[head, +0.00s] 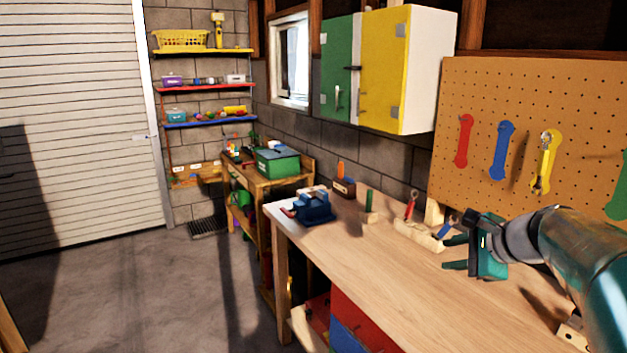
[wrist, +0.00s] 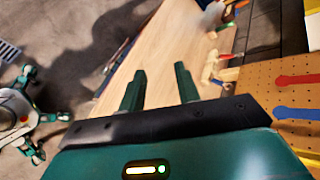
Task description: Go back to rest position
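My gripper (head: 448,253) is over the right part of the wooden workbench (head: 375,263) in the head view, at the end of my arm, which comes in from the right edge. Its two green fingers point left. In the wrist view my gripper (wrist: 160,72) shows its fingers apart with only the bench top between and beyond them. It is open and holds nothing.
A wooden tool rack (head: 418,233) with upright tools stands near the gripper. A blue vise (head: 314,207) sits at the bench's far end. A pegboard (head: 490,90) with wrench shapes hangs behind. Bare floor (head: 150,290) lies left of the bench.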

